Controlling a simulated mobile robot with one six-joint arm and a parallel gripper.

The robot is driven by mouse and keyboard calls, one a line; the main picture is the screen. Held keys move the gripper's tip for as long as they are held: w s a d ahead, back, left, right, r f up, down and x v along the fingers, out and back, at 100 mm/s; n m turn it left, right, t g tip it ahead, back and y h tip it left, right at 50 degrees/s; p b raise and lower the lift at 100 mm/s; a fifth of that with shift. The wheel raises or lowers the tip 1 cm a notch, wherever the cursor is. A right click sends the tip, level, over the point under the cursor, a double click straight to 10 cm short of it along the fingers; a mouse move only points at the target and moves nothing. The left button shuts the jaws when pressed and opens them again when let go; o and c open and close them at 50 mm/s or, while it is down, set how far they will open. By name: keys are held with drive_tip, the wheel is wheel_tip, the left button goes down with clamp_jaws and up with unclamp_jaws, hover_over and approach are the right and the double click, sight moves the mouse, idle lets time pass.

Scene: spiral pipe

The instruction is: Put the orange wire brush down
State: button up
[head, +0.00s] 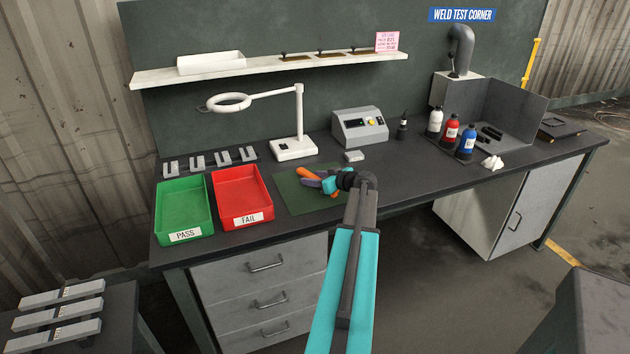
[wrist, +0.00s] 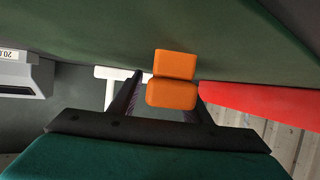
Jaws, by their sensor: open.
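The orange wire brush (head: 308,173) is on the green mat (head: 296,201) in the head view, at my gripper (head: 316,182). In the wrist view two orange blocks of the brush (wrist: 172,93) show between the fingers of my gripper (wrist: 166,92), at the mat's green surface (wrist: 90,30). The fingers are apart, one on each side of the brush, and not closed on it. My gripper and wrist hide part of the brush in the head view, and its bristles cannot be made out.
A red FAIL tray (head: 241,196) and a green PASS tray (head: 184,209) stand left of the mat. A white ring lamp (head: 295,148) and a grey control box (head: 360,127) stand behind. Several bottles (head: 451,133) are at right. Bare bench lies between mat and bottles.

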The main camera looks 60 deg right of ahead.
idle(0.3)
clamp_jaws()
drive_tip(key=shift+r, duration=0.2)
drive_tip(key=shift+r+b, duration=0.6)
drive_tip(key=shift+r, duration=0.55)
drive_tip(key=s+a+b, duration=0.1)
drive_tip(key=s+a, duration=0.2)
drive_tip(key=a, duration=0.1)
drive_tip(key=s+a+r+b, duration=0.1)
drive_tip(key=s+a, duration=0.2)
drive_tip(key=a, duration=0.1)
drive_tip(key=s+a+r+b, duration=0.1)
drive_tip(key=s+a+b, duration=0.1)
drive_tip(key=a, duration=0.3)
drive_tip(key=shift+s+r, duration=0.15)
drive_tip(key=shift+s, duration=0.55)
